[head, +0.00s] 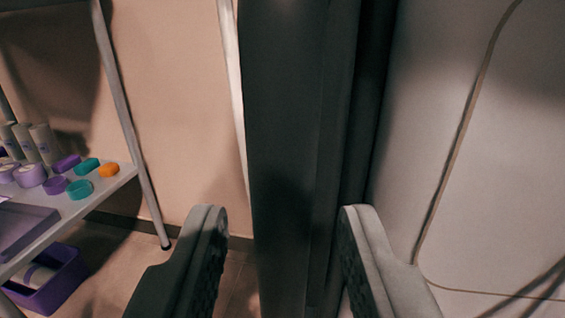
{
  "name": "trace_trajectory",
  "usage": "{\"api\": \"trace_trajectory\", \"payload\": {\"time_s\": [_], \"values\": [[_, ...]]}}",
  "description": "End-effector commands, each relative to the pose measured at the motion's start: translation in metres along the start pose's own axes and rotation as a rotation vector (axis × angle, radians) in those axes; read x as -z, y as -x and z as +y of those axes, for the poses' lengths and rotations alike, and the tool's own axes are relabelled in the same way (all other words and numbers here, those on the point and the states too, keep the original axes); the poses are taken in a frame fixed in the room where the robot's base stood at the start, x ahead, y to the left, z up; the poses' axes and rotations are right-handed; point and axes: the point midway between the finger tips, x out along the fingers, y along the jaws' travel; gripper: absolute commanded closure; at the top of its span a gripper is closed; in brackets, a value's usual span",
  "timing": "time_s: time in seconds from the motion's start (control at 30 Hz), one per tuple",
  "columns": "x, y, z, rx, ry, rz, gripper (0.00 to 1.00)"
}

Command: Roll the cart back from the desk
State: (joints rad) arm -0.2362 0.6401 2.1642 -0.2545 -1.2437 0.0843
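My gripper (282,215) is open, with its two grey fingers wide apart and nothing held between them. A dark upright panel or post (290,120) stands in line with the gap between the fingers; I cannot tell how far away it is or whether it touches them. At the left is a grey metal-framed shelf unit (125,95); one leg ends in a dark foot on the floor, and I cannot tell whether this is the cart. No desk can be made out in this view.
The unit's shelf (118,181) holds white bottles and several purple, teal and orange rolls. A purple bin (70,275) is below it. A large pale panel (505,150) with a dark seam fills the right. Bare floor (120,250) shows at lower left.

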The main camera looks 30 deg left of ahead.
Motion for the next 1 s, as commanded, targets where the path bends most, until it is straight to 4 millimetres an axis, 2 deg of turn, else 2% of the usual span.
{"api": "trace_trajectory", "payload": {"time_s": [0.2, 0.5, 0.57, 0.7, 1.0], "values": [[0.0, -0.015, 0.0, 0.0, 0.0, 0.0, 0.65], [0.0, -0.017, 0.0, -0.001, -0.001, 0.0, 0.65], [0.0, -0.017, 0.0, -0.001, -0.001, 0.0, 0.74], [0.0, -0.017, 0.0, -0.001, -0.001, 0.0, 1.0], [0.0, -0.017, -0.002, 0.0, -0.001, 0.0, 1.0]]}}
